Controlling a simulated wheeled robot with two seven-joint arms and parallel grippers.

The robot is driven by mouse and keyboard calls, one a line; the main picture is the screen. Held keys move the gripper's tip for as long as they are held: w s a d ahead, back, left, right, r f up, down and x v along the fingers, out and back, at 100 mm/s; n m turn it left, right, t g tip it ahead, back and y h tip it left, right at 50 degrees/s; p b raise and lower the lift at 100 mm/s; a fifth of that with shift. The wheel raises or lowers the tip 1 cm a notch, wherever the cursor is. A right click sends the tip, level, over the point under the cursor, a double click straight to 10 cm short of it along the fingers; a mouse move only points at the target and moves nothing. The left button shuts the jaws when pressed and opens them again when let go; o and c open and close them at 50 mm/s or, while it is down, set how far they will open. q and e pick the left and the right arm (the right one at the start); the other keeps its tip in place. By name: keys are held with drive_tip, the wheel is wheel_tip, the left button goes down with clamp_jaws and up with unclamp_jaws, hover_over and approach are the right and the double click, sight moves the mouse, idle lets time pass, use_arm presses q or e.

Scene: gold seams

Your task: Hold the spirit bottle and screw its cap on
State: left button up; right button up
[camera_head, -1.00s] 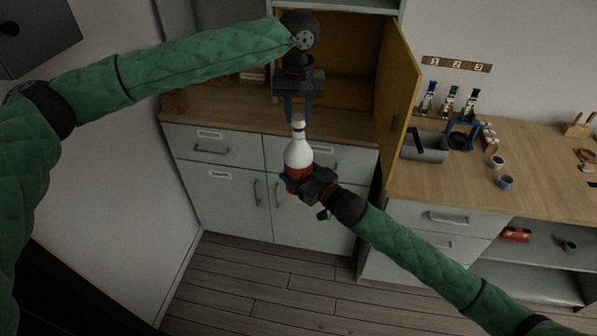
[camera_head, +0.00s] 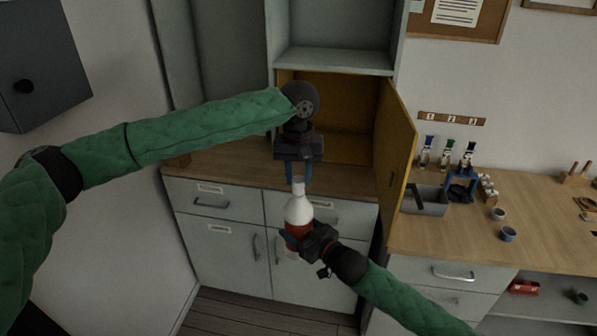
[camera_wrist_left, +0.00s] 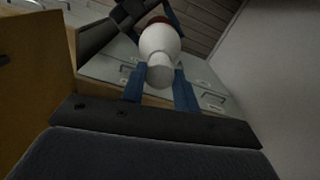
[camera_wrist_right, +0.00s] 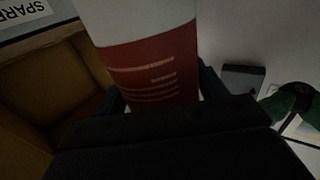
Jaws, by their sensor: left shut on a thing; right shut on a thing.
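The spirit bottle (camera_head: 298,211) is white above with a red label band and stands upright in the air in front of the drawers. My right gripper (camera_head: 298,239) is shut around its red lower part, and the label fills much of the right wrist view (camera_wrist_right: 152,68). My left gripper (camera_head: 298,181) points straight down above the bottle, its blue fingers on either side of the pale grey cap (camera_wrist_left: 160,73). It is shut on the cap, which is in line with the neck. I cannot tell whether the cap is threaded on.
Behind are a wooden counter (camera_head: 232,178) with grey drawers and an open yellow cupboard door (camera_head: 396,150). On the right worktop stand a grey tray (camera_head: 424,201), small bottles on a rack (camera_head: 447,152) and cups (camera_head: 508,234). The air around both grippers is clear.

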use_arm(q)
drive_tip(key=shift+f, duration=0.7)
idle(0.6)
